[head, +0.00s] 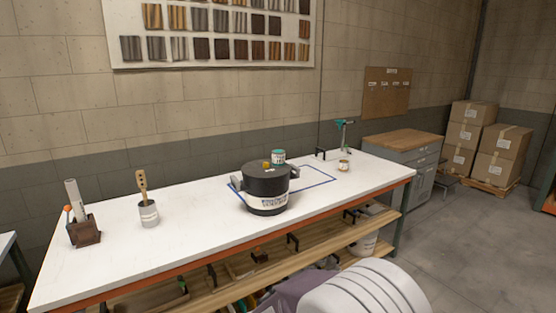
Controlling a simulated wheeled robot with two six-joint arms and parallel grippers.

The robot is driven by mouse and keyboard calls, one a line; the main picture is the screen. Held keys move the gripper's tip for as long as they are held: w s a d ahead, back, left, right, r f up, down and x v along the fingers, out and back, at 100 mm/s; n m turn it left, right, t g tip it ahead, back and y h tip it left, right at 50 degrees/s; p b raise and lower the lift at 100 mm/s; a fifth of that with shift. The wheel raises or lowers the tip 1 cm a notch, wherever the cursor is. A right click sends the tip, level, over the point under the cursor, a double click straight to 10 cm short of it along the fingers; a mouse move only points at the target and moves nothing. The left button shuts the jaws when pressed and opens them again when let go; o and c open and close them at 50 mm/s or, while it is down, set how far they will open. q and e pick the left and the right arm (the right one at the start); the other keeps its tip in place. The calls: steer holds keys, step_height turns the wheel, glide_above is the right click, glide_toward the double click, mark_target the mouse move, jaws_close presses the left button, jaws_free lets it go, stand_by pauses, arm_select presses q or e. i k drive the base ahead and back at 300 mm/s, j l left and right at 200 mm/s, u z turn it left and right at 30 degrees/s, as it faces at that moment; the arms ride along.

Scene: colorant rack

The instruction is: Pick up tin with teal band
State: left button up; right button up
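A small tin with a teal band (278,157) stands on the white-topped workbench (200,239), towards the back. A large black round vessel (267,184) with a pale labelled band stands in front of it and hides its lower part. Neither of my grippers is in view.
A blue outlined rectangle (318,183) lies around the vessel. A small tin with an orange-yellow band (344,165) and a teal-topped stand (344,136) are to the right. A can with wooden sticks (148,213) and a brown holder (84,231) are left. The bench front between is clear.

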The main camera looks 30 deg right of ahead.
mark_target(278, 155)
steer(key=i+l, duration=0.25)
steer(key=i+l+u, duration=0.15)
steer(key=l, duration=0.3)
steer(key=i+l, duration=0.35)
steer(key=i+l+u, duration=0.1)
steer(key=i+l, duration=0.15)
steer(key=l, duration=0.2)
steer(key=i+l+u, duration=0.1)
steer(key=l, duration=0.3)
steer(key=i+l, duration=0.3)
steer(key=l, duration=0.15)
steer(key=i+u, duration=0.05)
